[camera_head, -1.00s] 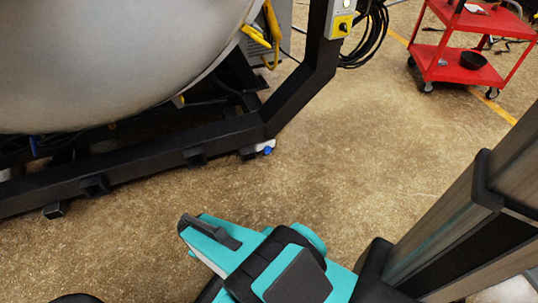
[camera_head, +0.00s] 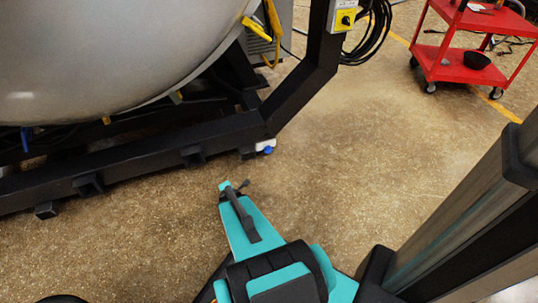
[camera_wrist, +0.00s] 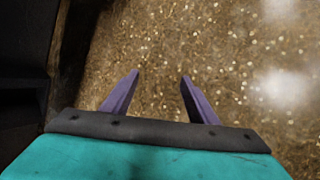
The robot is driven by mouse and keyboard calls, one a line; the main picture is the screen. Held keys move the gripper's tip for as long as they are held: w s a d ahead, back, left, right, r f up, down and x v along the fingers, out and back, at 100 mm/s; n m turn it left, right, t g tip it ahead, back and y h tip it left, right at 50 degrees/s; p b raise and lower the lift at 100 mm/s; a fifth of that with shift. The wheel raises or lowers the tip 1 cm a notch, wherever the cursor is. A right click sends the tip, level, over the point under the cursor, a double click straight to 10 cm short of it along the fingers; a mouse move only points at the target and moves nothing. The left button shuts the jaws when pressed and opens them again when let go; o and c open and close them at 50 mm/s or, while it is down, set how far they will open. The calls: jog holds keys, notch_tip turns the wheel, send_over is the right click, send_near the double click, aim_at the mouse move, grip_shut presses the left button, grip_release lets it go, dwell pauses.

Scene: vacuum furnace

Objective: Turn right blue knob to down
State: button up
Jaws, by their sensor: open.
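A small blue part (camera_head: 268,150) shows at the white foot of the black frame, near its right corner. Another blue part, like a handle (camera_head: 25,139), hangs under the grey vessel at the far left. I cannot tell which is the right blue knob, or how either is turned. My gripper (camera_head: 236,186) is over the floor in front of the frame, apart from both blue parts. In the wrist view my gripper (camera_wrist: 160,76) is open, its two purple fingers apart with only floor between them. No blue part shows there.
The big grey vessel (camera_head: 110,50) rests on the black frame (camera_head: 140,163). A yellow handle (camera_head: 256,28) sticks out at its right side. A yellow switch box (camera_head: 345,20) is on the upright post, beside black cables (camera_head: 377,35). A red cart (camera_head: 455,68) stands at the back right. Middle floor is clear.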

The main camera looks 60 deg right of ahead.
aim_at(269, 151)
jog(key=d+n+t+b, duration=0.1)
jog(key=d+n, duration=0.1)
jog(key=d, duration=0.2)
jog(key=s+d+r+n+t+h+b, duration=0.1)
jog(key=d+n, duration=0.1)
jog(key=d, duration=0.3)
jog(key=d+n+t+h+b, duration=0.1)
jog(key=d+n, duration=0.2)
jog(key=d, duration=0.2)
jog(key=shift+s+r, duration=0.3)
jog(key=s+d+r+n+t+h+b, duration=0.1)
jog(key=s+d+r+n+t+b, duration=0.1)
jog(key=s+d+n, duration=0.4)
jog(key=shift+s+d+n+t+b, duration=0.45)
jog(key=shift+d+n+b, duration=0.4)
jog(key=shift+d+n, duration=1.05)
jog(key=shift+w+d, duration=0.1)
jog(key=shift+d, duration=0.05)
jog(key=b+x, duration=0.3)
jog(key=x, duration=0.8)
jog(key=shift+w+f, duration=0.1)
jog(key=shift+b+x, duration=0.6)
jog(key=shift+x, duration=0.55)
jog(key=c, duration=1.1)
jog(key=shift+o, duration=0.2)
